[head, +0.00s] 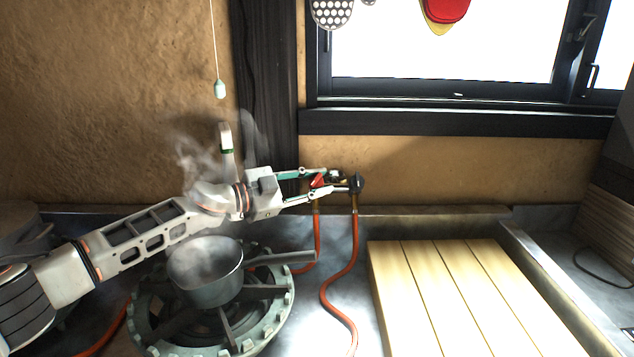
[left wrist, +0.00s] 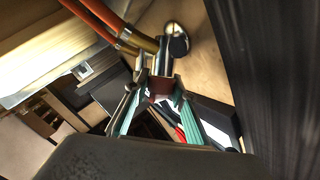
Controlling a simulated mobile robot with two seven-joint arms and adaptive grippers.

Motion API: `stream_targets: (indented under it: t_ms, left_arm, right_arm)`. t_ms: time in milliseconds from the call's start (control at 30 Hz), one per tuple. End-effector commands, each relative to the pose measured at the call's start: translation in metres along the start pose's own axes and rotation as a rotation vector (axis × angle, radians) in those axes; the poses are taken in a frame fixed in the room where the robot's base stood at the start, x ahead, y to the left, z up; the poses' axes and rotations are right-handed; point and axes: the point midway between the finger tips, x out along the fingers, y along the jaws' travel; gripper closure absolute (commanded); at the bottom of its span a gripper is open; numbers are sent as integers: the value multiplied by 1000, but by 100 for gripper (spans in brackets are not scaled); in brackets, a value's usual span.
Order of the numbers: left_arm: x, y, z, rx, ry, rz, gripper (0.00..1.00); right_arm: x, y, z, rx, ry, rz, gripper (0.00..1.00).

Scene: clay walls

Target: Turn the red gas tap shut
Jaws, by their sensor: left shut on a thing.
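The red gas tap (head: 318,181) is at the wall behind the counter, above an orange hose, partly covered by my gripper. My left gripper (head: 342,183) reaches it from the left, its fingers shut around the red handle. In the left wrist view the teal-lined fingers (left wrist: 158,92) close on a dark red piece, and the exact contact is in shadow. A second, black tap (head: 357,184) stands just right of the fingertips; its round end (left wrist: 178,42) also shows in the left wrist view. My right gripper is out of view.
A steaming pot (head: 205,292) stands on a gas burner (head: 280,325) below my left arm, its handle pointing right. Orange hoses (head: 333,291) run down from the taps. A slatted wooden board (head: 425,290) lies at the right. A pull cord (head: 219,88) hangs above.

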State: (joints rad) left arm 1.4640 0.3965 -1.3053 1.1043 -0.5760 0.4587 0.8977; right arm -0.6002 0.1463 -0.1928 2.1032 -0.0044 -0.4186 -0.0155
Motion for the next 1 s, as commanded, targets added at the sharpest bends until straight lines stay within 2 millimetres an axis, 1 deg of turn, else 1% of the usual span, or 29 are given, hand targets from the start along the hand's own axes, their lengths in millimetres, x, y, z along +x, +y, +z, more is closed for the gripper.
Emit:
stream_targets:
  t_ms: [67,300,667,700,767,1000]
  left_arm:
    - [0,-2,-1,21,2,44,97]
    - [0,1,1,55,9,146,97]
    - [-1,1,1,60,10,162,97]
    - [-1,1,1,60,10,162,73]
    - [-1,1,1,60,10,162,58]
    - [-1,1,0,60,10,161,58]
  right_arm:
    - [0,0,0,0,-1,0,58]
    - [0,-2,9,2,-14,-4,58]
    - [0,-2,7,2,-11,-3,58]
    - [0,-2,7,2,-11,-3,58]
    - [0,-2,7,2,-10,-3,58]
    - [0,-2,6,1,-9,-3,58]
